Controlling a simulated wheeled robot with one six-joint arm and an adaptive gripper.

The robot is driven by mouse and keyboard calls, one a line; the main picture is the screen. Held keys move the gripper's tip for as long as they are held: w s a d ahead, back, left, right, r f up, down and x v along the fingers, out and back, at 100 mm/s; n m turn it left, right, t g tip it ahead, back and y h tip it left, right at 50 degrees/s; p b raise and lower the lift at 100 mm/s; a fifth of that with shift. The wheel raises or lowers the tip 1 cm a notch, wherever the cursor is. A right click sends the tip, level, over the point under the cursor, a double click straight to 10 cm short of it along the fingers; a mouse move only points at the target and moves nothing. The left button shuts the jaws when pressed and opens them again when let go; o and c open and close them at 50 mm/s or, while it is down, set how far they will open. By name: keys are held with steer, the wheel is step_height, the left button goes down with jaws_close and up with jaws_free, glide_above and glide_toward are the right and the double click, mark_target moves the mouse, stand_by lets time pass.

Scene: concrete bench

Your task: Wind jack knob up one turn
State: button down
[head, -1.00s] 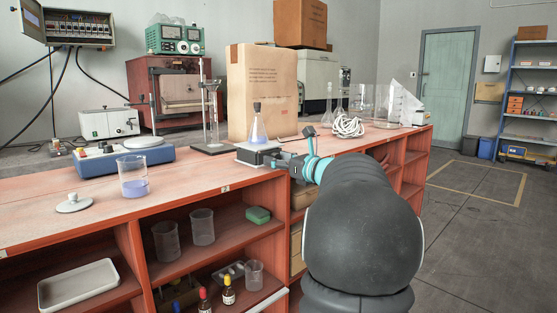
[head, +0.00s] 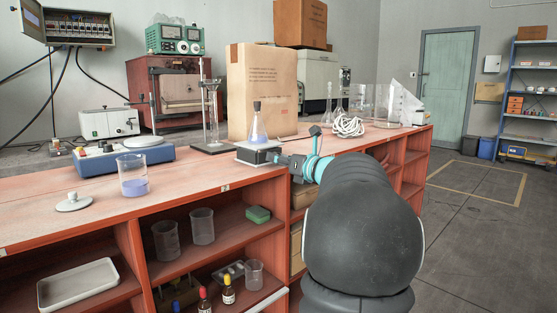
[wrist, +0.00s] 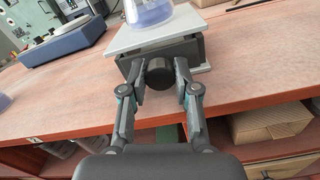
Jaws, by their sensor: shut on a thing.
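The lab jack (head: 257,153) stands at the front edge of the red bench, with a conical flask (head: 258,128) of pale blue liquid and a dark stopper upright on its plate. In the wrist view the jack's light top plate (wrist: 152,32) and the flask's base (wrist: 148,12) show. The dark round knob (wrist: 159,72) faces my wrist camera. My gripper (wrist: 160,78) is shut on the knob, one finger on each side. In the head view my gripper (head: 283,159) reaches the jack's right side, and the knob is hidden there.
A tall cardboard box (head: 262,92) stands behind the jack. A retort stand (head: 208,120) is to its left and a coil of white cord (head: 348,125) to its right. A beaker of blue liquid (head: 133,177) and a balance (head: 125,157) are farther left on the bench.

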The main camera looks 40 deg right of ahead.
steer(key=c, duration=0.8)
jaws_free()
steer(key=shift+c, duration=0.2)
steer(key=s, duration=1.2)
steer(key=shift+d, duration=0.45)
